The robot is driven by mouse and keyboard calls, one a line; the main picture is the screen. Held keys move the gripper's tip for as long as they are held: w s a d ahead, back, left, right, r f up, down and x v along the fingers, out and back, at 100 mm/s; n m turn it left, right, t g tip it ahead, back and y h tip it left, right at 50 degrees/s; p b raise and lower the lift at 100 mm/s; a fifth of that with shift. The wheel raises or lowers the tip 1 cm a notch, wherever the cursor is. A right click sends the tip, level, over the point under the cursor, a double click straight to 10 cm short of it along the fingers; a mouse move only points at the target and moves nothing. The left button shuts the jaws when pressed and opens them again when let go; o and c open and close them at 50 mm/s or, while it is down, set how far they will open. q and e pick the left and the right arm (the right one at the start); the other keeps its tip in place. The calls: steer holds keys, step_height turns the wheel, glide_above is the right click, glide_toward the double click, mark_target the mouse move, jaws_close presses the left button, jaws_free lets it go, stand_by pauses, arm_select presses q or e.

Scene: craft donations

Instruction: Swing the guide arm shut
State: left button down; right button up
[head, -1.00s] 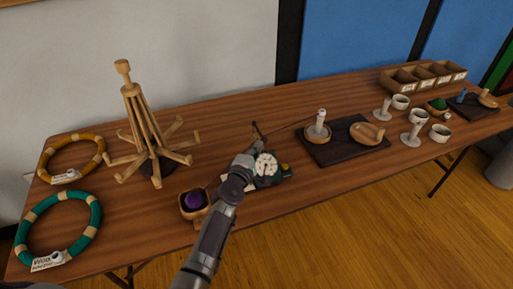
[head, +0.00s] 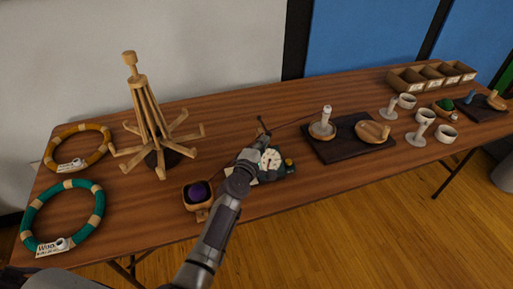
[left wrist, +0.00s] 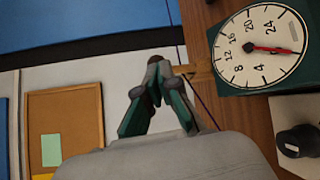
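The dark green yarn meter (head: 283,174) has a white dial and red needle. It also shows at the right of the left wrist view (left wrist: 303,75). A slim wooden guide arm (head: 264,131) sticks up and back from it, with a dark tip. In the left wrist view the guide arm (left wrist: 198,69) reaches left toward the fingertips. My left gripper (left wrist: 157,76) has its fingertips together beside or in front of the guide arm. I cannot tell whether they touch it. In the head view my left gripper (head: 248,160) partly covers the meter. My right gripper is not in view.
A purple yarn ball (head: 199,192) sits in a wooden holder left of my arm. A wooden skein winder (head: 150,120) and two yarn rings, green (head: 92,222) and tan (head: 101,137), stand left. A dark board (head: 338,151) with a spindle lies right of the meter.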

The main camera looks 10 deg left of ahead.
arm_select(q)
steer(key=s+a, duration=0.2)
steer(key=s, duration=0.9)
steer(key=shift+s+r, duration=0.35)
steer(key=shift+s, duration=0.05)
stand_by(0.7)
